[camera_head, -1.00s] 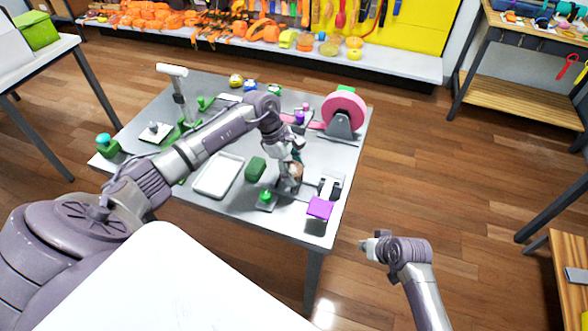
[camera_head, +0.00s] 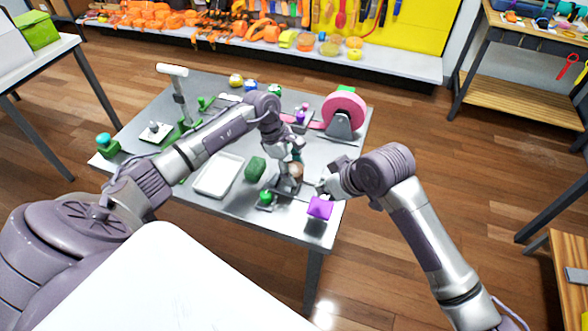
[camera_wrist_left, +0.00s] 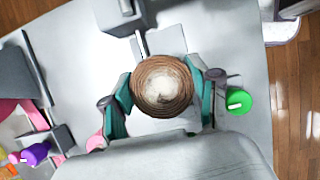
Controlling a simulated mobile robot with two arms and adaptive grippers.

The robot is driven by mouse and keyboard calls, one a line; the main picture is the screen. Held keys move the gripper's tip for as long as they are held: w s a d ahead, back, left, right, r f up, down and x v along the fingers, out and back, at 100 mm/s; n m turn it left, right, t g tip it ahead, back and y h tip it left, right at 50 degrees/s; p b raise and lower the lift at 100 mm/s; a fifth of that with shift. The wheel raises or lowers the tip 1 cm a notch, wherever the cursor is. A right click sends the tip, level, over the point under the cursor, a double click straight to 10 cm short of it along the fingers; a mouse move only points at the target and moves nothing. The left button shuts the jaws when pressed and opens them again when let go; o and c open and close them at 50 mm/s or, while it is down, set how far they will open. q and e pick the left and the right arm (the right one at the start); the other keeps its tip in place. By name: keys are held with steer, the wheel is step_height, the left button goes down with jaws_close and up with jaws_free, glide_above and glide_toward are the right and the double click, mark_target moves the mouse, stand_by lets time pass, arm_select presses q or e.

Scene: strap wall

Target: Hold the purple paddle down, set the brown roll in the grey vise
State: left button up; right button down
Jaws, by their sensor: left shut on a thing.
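The purple paddle (camera_head: 319,208) lies near the front right corner of the grey table. The brown roll (camera_wrist_left: 162,86) is between the teal-padded fingers of my left gripper (camera_wrist_left: 164,92), which is shut on it. In the head view the roll (camera_head: 296,171) is mostly hidden by the gripper, just left of the paddle's far side. My right gripper (camera_head: 326,186) is low over the table's right edge, just beyond the paddle; its fingers are too small to read. It covers most of the grey vise in the head view. A grey block, apparently the vise (camera_wrist_left: 122,14), shows in the left wrist view.
A green knob (camera_head: 265,197) stands left of the paddle, close to the left gripper. A green block (camera_head: 256,169) and a white tray (camera_head: 218,175) lie further left. A pink wheel (camera_head: 344,108) on a grey stand is at the back right.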

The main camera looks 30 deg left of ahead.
mark_target(325, 213)
steer(key=shift+f, duration=2.6)
steer(key=shift+f, duration=0.1)
